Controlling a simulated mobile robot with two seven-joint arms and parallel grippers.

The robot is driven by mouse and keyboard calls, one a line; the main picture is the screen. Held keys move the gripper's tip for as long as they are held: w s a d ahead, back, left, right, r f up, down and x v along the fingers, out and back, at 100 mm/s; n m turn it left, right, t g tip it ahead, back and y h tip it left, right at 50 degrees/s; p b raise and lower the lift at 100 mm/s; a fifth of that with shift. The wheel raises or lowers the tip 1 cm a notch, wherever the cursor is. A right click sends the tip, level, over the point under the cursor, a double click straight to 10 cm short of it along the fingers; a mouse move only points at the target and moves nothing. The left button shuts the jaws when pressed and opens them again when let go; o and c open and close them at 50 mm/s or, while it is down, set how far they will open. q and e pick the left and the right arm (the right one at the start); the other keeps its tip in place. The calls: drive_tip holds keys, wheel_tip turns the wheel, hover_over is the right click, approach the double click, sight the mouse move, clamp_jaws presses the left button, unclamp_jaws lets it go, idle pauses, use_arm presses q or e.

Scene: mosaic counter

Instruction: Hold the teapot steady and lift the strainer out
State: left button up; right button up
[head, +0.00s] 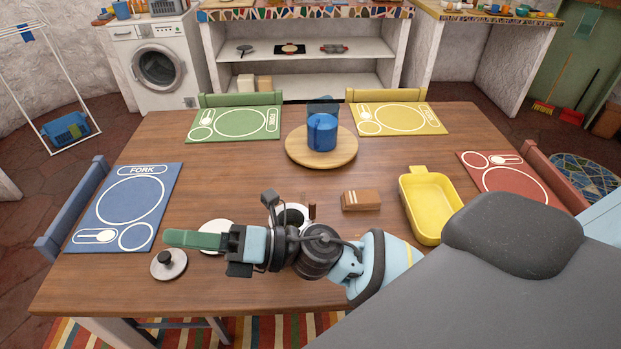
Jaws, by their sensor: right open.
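My right gripper (195,240) reaches in from the right, low over the front of the table, and points left. It is open; a long green part extends at its front end, and I see nothing held in it. Behind my right wrist is a round pale vessel with a dark opening, which looks like the teapot (291,213). The arm hides its lower part. A small reddish-brown upright piece shows at its right; I cannot tell whether it belongs to the teapot or the strainer. The strainer cannot be made out clearly. My left gripper is not in view.
A round lid with a black knob (168,264) and a white saucer (212,228) lie near the gripper. A striped brown block (361,199), a yellow tray (429,232) and a blue pot (322,132) on a round board (347,158) stand around. The table's middle left is clear.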

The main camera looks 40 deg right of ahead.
wheel_tip(320, 180, down, 2)
drive_tip(key=s+a+n+g, duration=0.2)
drive_tip(key=n+g, duration=0.5)
drive_tip(key=n, duration=0.2)
drive_tip(key=n+g+h, duration=0.3)
drive_tip(key=n+h, duration=0.6)
drive_tip(key=h, duration=1)
hover_over(312, 200)
wheel_tip(312, 200, down, 5)
drive_tip(key=shift+d+f, duration=0.1)
drive_tip(key=shift+d, duration=0.05)
drive_tip(key=shift+f, duration=3.95)
drive_tip(key=shift+c, duration=0.2)
